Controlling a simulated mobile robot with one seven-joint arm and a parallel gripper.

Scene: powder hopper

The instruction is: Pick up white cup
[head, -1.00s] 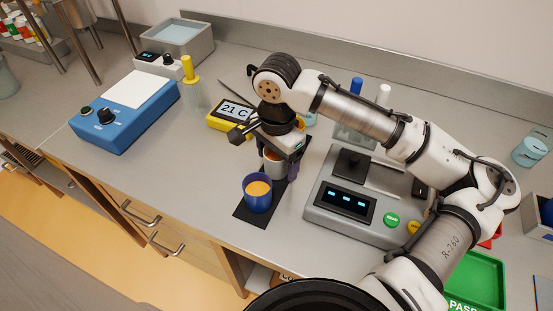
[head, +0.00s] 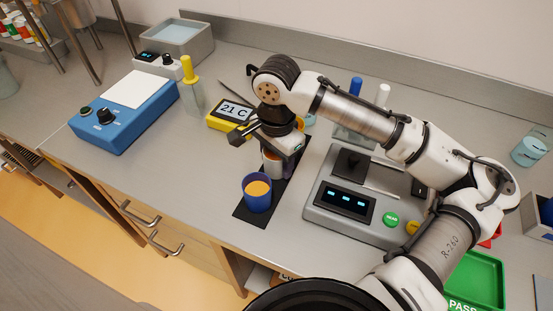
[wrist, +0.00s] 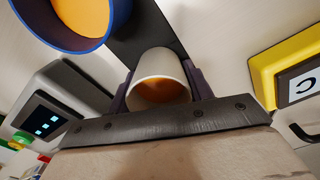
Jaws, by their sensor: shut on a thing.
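The white cup (wrist: 161,68) stands between the fingers of my gripper (wrist: 160,88) in the wrist view, with orange contents inside. My gripper is shut on it, one dark finger on each side. In the head view the white cup (head: 270,165) is partly hidden by my gripper (head: 273,160). It is just behind a blue cup (head: 257,196) with orange contents, over a black mat (head: 244,213). I cannot tell whether the white cup is touching the mat.
A grey device (head: 342,215) with lit displays and coloured buttons is close on the right. A yellow thermometer (head: 220,122) reading 21 C is behind on the left. A blue device (head: 122,120) is farther left. The counter left of the mat is clear.

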